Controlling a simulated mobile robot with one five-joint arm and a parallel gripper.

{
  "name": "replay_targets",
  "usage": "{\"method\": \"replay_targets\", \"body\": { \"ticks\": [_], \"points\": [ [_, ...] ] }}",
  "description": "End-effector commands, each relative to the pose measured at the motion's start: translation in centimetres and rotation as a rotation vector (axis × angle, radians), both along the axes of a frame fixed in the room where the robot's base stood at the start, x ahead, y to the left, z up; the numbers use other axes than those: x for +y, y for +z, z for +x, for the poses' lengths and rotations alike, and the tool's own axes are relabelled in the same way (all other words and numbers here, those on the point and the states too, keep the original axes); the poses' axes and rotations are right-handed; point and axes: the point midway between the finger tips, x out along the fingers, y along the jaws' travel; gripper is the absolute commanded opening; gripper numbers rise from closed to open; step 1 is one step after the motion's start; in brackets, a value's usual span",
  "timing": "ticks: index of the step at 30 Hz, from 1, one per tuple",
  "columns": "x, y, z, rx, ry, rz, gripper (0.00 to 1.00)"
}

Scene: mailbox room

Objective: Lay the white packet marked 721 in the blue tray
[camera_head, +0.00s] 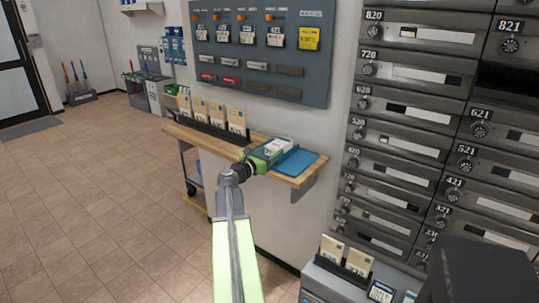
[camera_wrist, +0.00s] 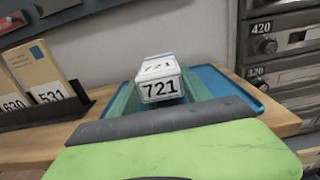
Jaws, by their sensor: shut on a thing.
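The white packet marked 721 (camera_wrist: 160,84) is between my gripper's fingers in the wrist view, its number facing the camera. In the head view the white packet (camera_head: 277,146) shows at the end of my green gripper (camera_head: 268,153). My gripper is shut on it. The blue tray (camera_head: 296,163) lies on the wooden shelf, right beside and partly behind the gripper. In the wrist view the tray (camera_wrist: 221,84) shows around and beyond the packet, partly hidden by my gripper. I cannot tell whether the packet touches the tray.
A black rack (camera_head: 212,129) with several tan envelopes stands on the wooden shelf (camera_head: 309,176) to the left. A grey panel with hanging tags (camera_head: 262,45) is on the wall above. Numbered mailboxes (camera_head: 410,110) rise at the right.

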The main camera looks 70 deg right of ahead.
Motion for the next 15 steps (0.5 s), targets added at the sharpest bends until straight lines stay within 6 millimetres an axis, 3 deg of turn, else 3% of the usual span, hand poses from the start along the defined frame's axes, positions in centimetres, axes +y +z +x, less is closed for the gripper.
{"method": "replay_targets", "body": {
  "ticks": [6, 7, 12, 15],
  "points": [
    [-0.01, 0.04, -0.04, 0.000, -0.001, 0.000, 0.17],
    [-0.02, 0.04, -0.06, 0.000, -0.001, 0.000, 0.57],
    [-0.02, 0.03, -0.08, 0.000, -0.001, 0.000, 0.80],
    [-0.03, 0.03, -0.09, 0.000, -0.001, 0.000, 0.82]
  ]
}}
